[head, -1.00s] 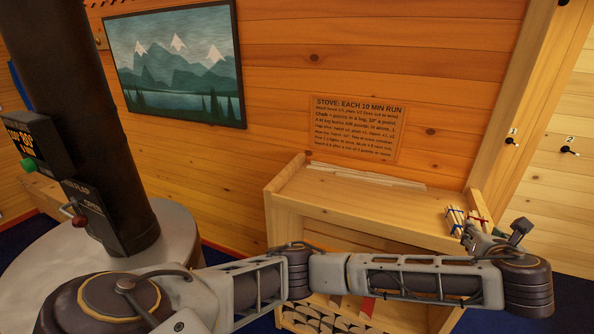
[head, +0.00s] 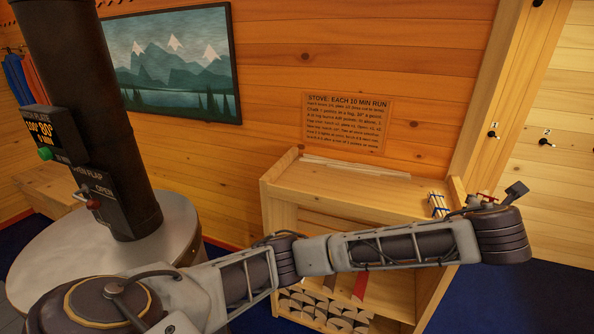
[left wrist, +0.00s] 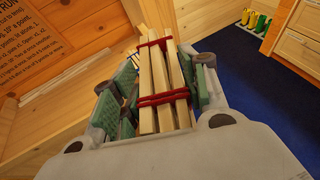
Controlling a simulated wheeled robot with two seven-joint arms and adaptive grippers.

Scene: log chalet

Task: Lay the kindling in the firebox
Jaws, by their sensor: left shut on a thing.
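My left gripper (head: 478,204) is at the right end of the wooden shelf unit. In the left wrist view its green-padded fingers (left wrist: 165,76) are shut on a bundle of pale kindling sticks (left wrist: 160,105) tied with red cord. In the head view only a little of the red-tied bundle (head: 487,197) shows behind the wrist. A second bundle with blue ties (head: 437,205) lies on the shelf top, just left of the gripper. The stove (head: 105,250), with its round grey top and black flue, stands at the left. Its firebox is not visible. My right gripper is out of view.
The shelf unit (head: 345,190) has pale strips along its back edge and split logs (head: 325,312) below. A flap lever (head: 92,204) sticks out from the flue. My left arm crosses in front of the shelf. Blue floor (head: 510,300) is clear at the right.

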